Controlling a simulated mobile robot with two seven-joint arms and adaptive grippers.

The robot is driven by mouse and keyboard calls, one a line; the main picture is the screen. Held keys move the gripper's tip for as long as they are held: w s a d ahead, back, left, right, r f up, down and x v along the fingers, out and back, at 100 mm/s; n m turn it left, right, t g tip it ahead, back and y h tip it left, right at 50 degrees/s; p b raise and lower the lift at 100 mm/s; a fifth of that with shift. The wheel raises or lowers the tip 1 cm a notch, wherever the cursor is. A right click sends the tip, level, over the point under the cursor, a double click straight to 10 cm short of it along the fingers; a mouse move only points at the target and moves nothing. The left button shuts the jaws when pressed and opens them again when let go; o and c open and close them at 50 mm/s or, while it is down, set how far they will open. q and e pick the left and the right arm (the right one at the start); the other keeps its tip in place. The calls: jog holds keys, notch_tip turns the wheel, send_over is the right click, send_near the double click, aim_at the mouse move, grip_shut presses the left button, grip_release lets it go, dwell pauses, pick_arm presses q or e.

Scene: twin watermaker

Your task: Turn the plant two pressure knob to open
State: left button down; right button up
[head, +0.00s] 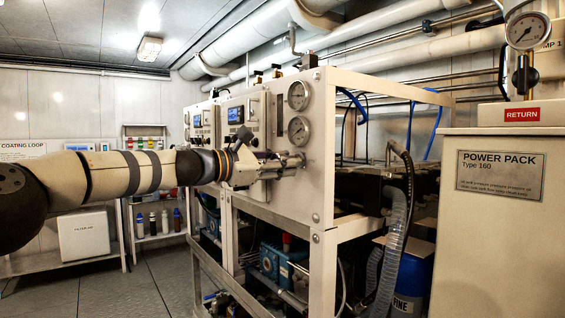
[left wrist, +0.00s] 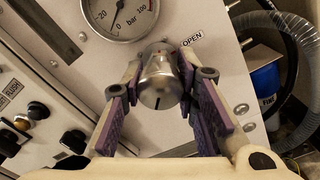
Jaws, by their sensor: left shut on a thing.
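The pressure knob (left wrist: 160,82) is a silver metal cylinder on the white panel, with a short dark mark on its front face. An OPEN label (left wrist: 192,40) is on the panel at its upper right in the left wrist view. My left gripper (head: 287,163) reaches the panel front from the left in the head view. Its purple-padded fingers are on both sides of the knob and shut on it. In the head view the fingers largely hide the knob. My right gripper is in neither view.
A pressure gauge (left wrist: 119,14) sits just above the knob. Hoses (head: 393,235) and a power pack cabinet (head: 500,245) stand right of the frame.

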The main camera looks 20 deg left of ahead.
pick_arm(q)
jog(key=c, duration=1.2)
grip_release()
jog(key=v, duration=1.2)
